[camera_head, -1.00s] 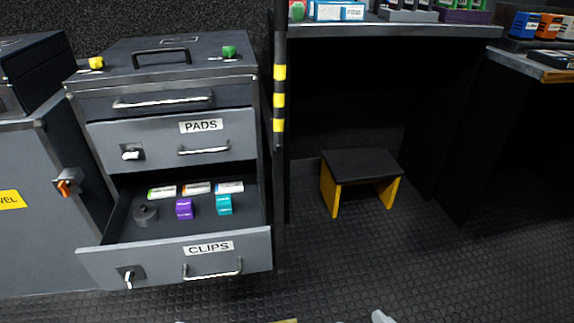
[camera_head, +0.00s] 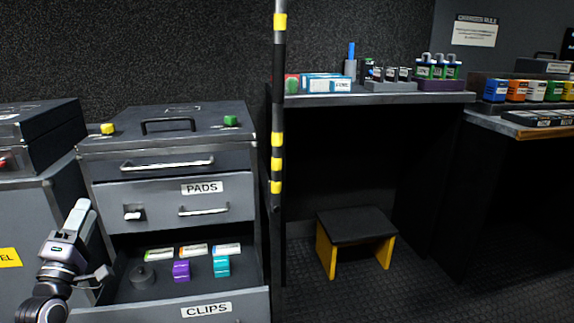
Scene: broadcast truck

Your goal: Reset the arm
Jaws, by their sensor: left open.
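My left gripper (camera_head: 92,243) shows at the lower left, in front of the grey drawer cabinet. Its fingers are apart with nothing between them. The lower drawer, labelled CLIPS (camera_head: 206,309), stands pulled out. In it lie a purple clip (camera_head: 181,271), a teal clip (camera_head: 221,266), a dark round object (camera_head: 142,276) and a row of small labelled cards (camera_head: 194,250). The drawer labelled PADS (camera_head: 198,188) above it is shut. My right gripper is not in view.
A striped pole (camera_head: 278,110) stands right of the cabinet. A black stool with yellow legs (camera_head: 355,224) sits on the floor under a shelf (camera_head: 380,98) of boxes and batteries. A counter (camera_head: 500,121) with coloured boxes is at the right. Floor around the stool is clear.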

